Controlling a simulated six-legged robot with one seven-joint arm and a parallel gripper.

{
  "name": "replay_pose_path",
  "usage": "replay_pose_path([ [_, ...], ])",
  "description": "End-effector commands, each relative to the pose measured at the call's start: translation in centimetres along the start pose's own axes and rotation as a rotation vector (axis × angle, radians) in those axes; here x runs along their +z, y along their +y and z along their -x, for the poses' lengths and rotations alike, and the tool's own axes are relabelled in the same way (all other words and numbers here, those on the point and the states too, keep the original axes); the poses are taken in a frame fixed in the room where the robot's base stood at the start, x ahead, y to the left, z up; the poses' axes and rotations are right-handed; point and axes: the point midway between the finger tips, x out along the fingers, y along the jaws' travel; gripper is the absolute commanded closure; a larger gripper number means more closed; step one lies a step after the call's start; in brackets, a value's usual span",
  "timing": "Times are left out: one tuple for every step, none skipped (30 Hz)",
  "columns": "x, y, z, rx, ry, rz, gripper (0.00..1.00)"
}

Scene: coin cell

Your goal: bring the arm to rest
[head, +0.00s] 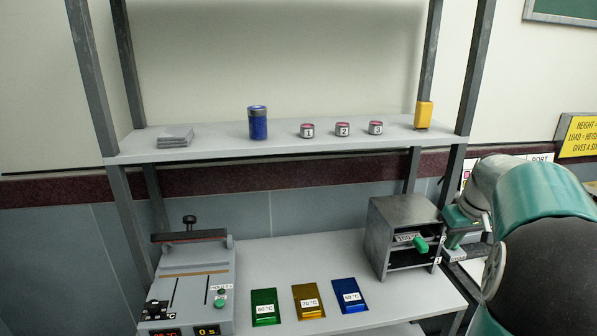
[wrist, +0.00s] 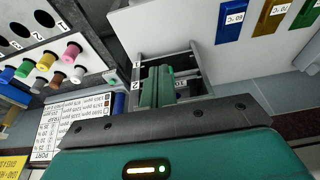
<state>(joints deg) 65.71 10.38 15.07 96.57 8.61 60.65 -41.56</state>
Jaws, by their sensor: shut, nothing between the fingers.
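My gripper (head: 456,238) is at the right in the head view, just right of the grey metal box (head: 388,215) on the lower shelf. In the wrist view its green fingers (wrist: 157,86) are together and hold nothing. They point toward the open-fronted box (wrist: 190,68), covering part of its front. A green handle (head: 420,245) sticks out of the box front in the head view. I cannot tell whether my fingers touch the box. My teal arm is bent and fills the lower right of the head view.
On the lower shelf are a grey press-like device (head: 188,280) and green, amber and blue plates. A rack of coloured pegs (wrist: 48,62) shows in the wrist view.

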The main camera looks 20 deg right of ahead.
Motion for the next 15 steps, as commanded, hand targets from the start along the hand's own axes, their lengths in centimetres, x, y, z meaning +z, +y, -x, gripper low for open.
replay_pose_path([
  [0.0, 0.0, 0.0, 0.001, 0.0, 0.0, 1.0],
  [0.0, -0.1, 0.1, 0.001, 0.0, 0.001, 1.0],
  [-0.1, -0.5, 0.2, 0.003, 0.0, 0.004, 1.0],
  [-0.1, -1.0, 0.3, 0.004, 0.0, 0.007, 1.0],
  [-0.2, -1.7, 0.4, 0.006, 0.0, 0.013, 1.0],
  [-0.4, -3.0, 0.6, 0.01, -0.001, 0.022, 1.0],
  [-0.6, -4.3, 0.8, 0.013, -0.001, 0.029, 1.0],
  [-0.7, -5.6, 1.1, 0.018, -0.001, 0.038, 1.0],
  [-0.7, -7.7, 1.5, 0.025, 0.0, 0.05, 1.0],
  [-0.7, -9.3, 1.8, 0.031, 0.002, 0.059, 1.0],
  [-0.6, -11.0, 2.1, 0.036, 0.004, 0.069, 1.0],
  [-0.3, -13.2, 2.5, 0.041, 0.009, 0.08, 1.0],
  [0.0, -14.8, 2.8, 0.045, 0.013, 0.087, 1.0],
  [0.4, -16.4, 3.1, 0.047, 0.017, 0.094, 1.0],
  [0.9, -18.3, 3.5, 0.051, 0.025, 0.104, 1.0],
])
